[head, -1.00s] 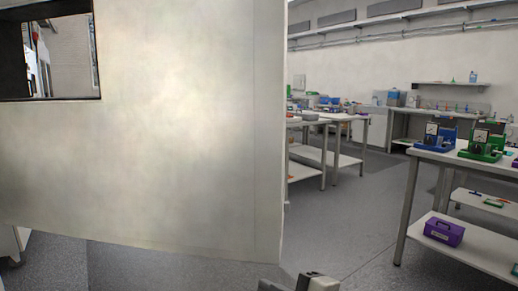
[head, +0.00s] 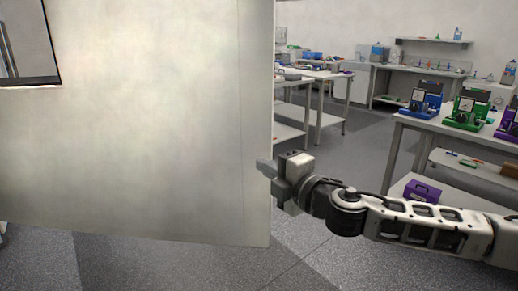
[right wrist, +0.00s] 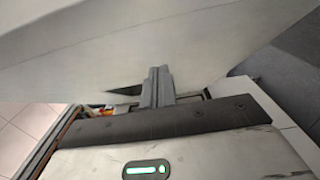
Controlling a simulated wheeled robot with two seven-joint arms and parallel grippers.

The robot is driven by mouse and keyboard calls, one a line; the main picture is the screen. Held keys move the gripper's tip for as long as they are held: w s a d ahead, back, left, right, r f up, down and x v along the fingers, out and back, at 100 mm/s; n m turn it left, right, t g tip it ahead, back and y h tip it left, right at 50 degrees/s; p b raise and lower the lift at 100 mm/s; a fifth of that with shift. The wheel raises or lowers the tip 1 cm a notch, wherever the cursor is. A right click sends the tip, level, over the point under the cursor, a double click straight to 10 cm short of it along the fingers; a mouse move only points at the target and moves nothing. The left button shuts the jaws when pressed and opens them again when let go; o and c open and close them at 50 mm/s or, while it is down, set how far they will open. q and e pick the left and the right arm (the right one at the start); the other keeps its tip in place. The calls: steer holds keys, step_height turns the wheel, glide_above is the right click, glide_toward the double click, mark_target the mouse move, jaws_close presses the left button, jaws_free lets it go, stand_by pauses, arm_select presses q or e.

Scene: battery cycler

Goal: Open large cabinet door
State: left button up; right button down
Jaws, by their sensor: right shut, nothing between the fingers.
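The large cabinet door (head: 160,130) is a plain off-white panel that fills the left half of the head view. It has a dark-framed window (head: 28,82) at its upper left. My right gripper (head: 264,166) is shut and empty, its fingertips overlapping the door's right edge in the head view. In the right wrist view the shut fingers (right wrist: 157,85) point at the pale door surface (right wrist: 150,40); I cannot tell whether they touch it. No handle shows. My left gripper is not in view.
A table with blue and green devices (head: 468,112) stands at the right, with a purple box (head: 423,190) on its lower shelf. More workbenches (head: 325,76) stand behind. Grey floor (head: 340,262) is open below my right arm and beyond the door edge.

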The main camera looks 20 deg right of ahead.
steer(key=w, duration=0.6)
steer(key=shift+w+d, duration=0.3)
steer(key=shift+w, duration=0.05)
